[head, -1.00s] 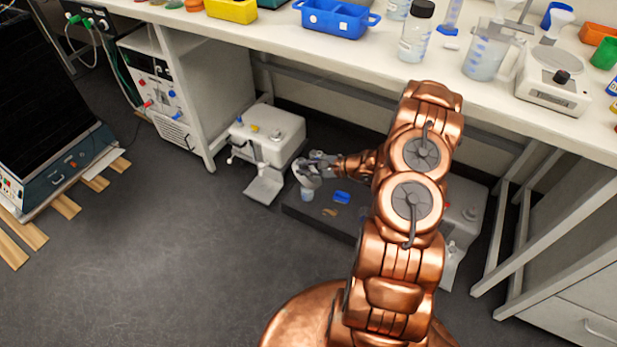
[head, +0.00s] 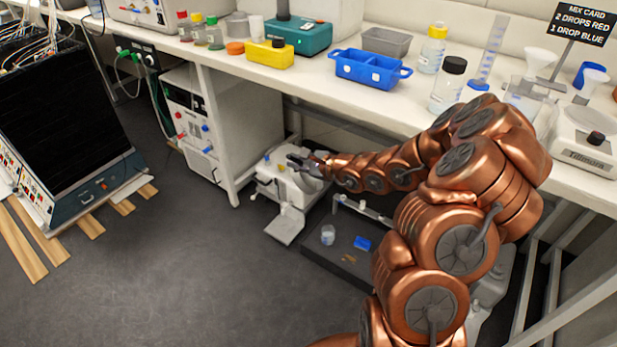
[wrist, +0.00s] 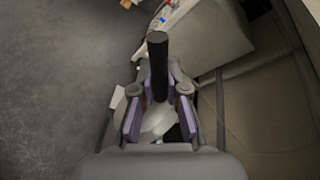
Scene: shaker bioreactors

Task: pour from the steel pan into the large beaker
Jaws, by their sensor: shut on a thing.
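My gripper (head: 292,160) is low on the left, in front of the white machine under the bench. In the wrist view its purple-padded fingers (wrist: 160,115) are closed around the steel pan, whose dark handle (wrist: 158,65) sticks up between them. A pale rounded part shows below the handle, mostly hidden by the fingers. The large beaker (head: 524,90) stands on the bench at the right, partly hidden by my arm. My gripper is far from it, to its left and lower.
The white machine (head: 283,190) and a dark platform (head: 335,262) stand on the floor, the platform bearing a small beaker (head: 328,235) and a blue piece (head: 362,243). A blue tray (head: 370,70) and bottles crowd the bench edge. The floor at front left is clear.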

